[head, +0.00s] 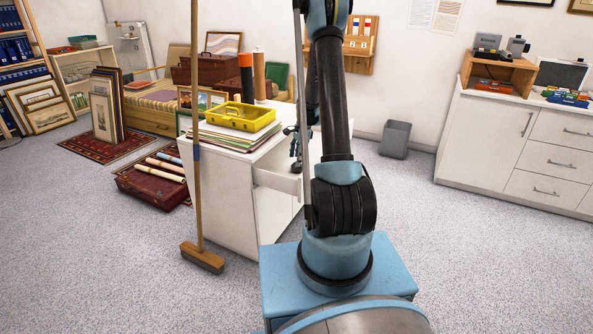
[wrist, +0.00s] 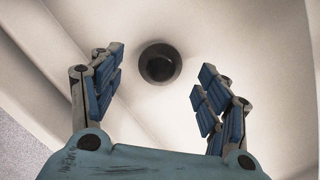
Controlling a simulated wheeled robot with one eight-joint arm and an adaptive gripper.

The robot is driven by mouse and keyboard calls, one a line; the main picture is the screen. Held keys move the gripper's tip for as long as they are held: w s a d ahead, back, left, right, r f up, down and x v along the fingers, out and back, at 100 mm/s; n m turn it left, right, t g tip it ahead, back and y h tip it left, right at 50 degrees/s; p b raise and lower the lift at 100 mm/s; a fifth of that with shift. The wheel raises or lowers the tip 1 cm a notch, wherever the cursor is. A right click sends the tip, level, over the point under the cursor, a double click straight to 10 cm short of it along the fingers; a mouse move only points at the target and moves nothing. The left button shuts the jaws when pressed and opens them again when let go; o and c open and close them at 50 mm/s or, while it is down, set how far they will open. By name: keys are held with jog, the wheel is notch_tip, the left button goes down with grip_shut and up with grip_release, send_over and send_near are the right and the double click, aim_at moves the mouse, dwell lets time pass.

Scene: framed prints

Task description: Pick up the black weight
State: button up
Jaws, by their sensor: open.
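The black weight (wrist: 159,64) shows in the wrist view as a small dark round thing on a pale surface, seen from above. My gripper (wrist: 161,72) is open, with its blue-padded fingers to the left and right of the weight and clear space on both sides. The fingers appear above the weight and do not touch it. In the head view my gripper (head: 296,150) is partly hidden behind my arm, over the open drawer (head: 278,183) of the white cabinet (head: 228,205). The weight is not visible in the head view.
A yellow case (head: 240,116) lies on papers on the cabinet top, with orange and black tubes (head: 246,75) behind. A broom (head: 198,170) stands in front of the cabinet. A grey bin (head: 395,139) stands by the wall. The carpet at right is clear.

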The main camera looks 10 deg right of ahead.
jog(key=shift+a+f, duration=0.2)
jog(key=shift+f, duration=1.6)
jog(key=c, duration=1.3)
jog(key=shift+r, duration=0.1)
